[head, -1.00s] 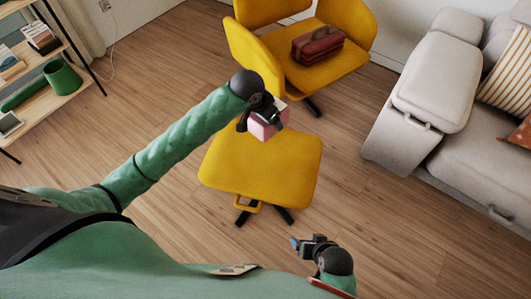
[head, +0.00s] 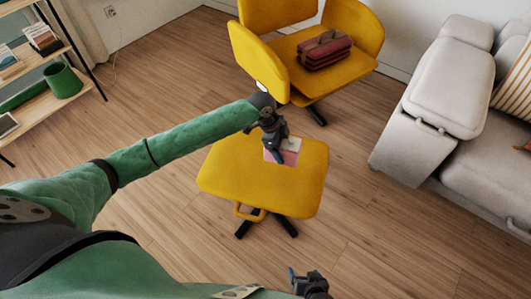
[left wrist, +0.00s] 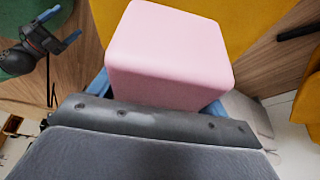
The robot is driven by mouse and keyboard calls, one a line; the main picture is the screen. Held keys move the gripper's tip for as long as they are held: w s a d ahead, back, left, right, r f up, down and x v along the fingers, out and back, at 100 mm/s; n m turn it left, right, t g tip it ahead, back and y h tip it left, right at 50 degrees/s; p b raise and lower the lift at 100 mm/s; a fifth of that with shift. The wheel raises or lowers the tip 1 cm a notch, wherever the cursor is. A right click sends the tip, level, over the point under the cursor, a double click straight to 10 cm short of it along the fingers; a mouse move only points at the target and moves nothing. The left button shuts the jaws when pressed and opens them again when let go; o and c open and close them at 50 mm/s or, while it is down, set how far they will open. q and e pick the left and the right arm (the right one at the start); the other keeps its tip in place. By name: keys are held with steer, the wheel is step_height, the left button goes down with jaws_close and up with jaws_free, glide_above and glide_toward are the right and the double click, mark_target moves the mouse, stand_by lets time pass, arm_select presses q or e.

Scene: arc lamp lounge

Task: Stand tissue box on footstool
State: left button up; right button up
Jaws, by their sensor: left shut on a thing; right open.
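The pink tissue box (head: 290,158) is in my left gripper (head: 275,148), over the yellow footstool (head: 230,178) in the head view. In the left wrist view the box (left wrist: 170,50) fills the upper middle, with the blue fingers at its two sides. The yellow footstool seat (left wrist: 245,25) shows behind it. I cannot tell whether the box touches the seat. My left gripper is shut on the box and hides part of it. My right gripper (head: 300,278) is open at the bottom of the head view, apart from the footstool.
A yellow chair (head: 335,78) with a dark red bag (head: 323,50) on it stands behind the footstool. A grey sofa (head: 430,115) is at the right. A shelf (head: 60,95) with a green pot (head: 62,80) is at the left. Wooden floor is clear around the footstool.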

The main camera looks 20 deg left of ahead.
arm_select(q)
steer(key=w+a+f, duration=0.1)
steer(key=a, duration=0.1)
steer(key=w+a+f, duration=0.1)
steer(key=a+f, duration=0.1)
steer(key=w+a+f, duration=0.1)
steer(key=a, duration=0.2)
steer(key=shift+w+f, duration=0.15)
steer(key=shift+f, duration=0.2)
steer(key=shift+f+b, duration=0.45)
steer(key=shift+f, duration=1.45)
steer(key=o, duration=1.2)
steer(key=shift+f, duration=0.15)
steer(key=p+v, duration=0.1)
steer(key=v, duration=1.1)
